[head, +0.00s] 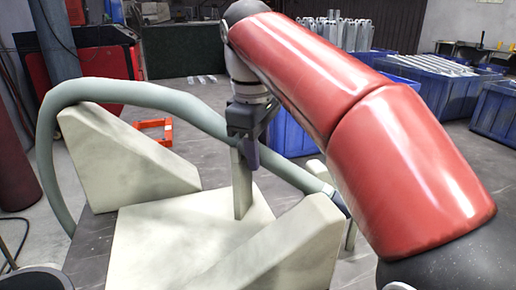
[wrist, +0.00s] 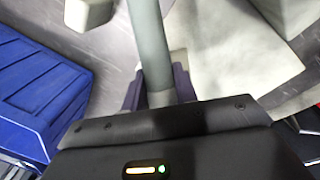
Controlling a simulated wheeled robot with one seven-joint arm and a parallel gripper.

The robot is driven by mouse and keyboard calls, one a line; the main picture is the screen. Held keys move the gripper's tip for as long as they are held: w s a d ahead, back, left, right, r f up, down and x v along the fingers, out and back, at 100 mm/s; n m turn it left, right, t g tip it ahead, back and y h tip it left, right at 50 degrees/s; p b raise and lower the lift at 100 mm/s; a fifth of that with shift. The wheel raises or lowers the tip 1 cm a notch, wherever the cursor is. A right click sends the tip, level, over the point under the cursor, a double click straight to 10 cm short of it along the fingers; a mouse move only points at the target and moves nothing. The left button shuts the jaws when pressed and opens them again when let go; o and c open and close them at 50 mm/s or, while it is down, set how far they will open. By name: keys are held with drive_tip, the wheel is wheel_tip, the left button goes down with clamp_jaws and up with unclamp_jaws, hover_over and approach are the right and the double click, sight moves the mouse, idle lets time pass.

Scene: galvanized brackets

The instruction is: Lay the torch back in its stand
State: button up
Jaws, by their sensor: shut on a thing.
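A thick grey-green hose (head: 110,92) loops over the left side of the work and runs to the right past my gripper (head: 246,148). It ends at a dark collar (head: 338,199) by the right plate; I take it as part of the torch, whose nozzle I cannot make out. In the wrist view my gripper (wrist: 160,88) has its two purple-grey fingers on either side of the hose (wrist: 150,40) and is shut on it. No torch stand is clearly identifiable; part of the right side is hidden by my red arm.
A pale bracket has a base plate (head: 185,225), a left gusset (head: 120,160), a right gusset (head: 290,245) and an upright piece (head: 242,185) below my gripper. A red-orange frame (head: 154,131) lies behind. Blue crates (head: 292,125) stand beyond; a blue crate (wrist: 35,90) shows in the wrist view.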

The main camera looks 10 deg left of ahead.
drive_tip(key=shift+f, duration=0.15)
drive_tip(key=o, duration=1)
drive_tip(key=shift+o, duration=0.2)
drive_tip(key=r+p, duration=0.1)
drive_tip(key=r, duration=0.1)
drive_tip(key=r+p, duration=0.1)
drive_tip(key=r, duration=0.2)
drive_tip(key=s+r+p, duration=0.1)
drive_tip(key=r, duration=0.1)
drive_tip(key=shift+a+r, duration=0.15)
drive_tip(key=shift+r, duration=0.25)
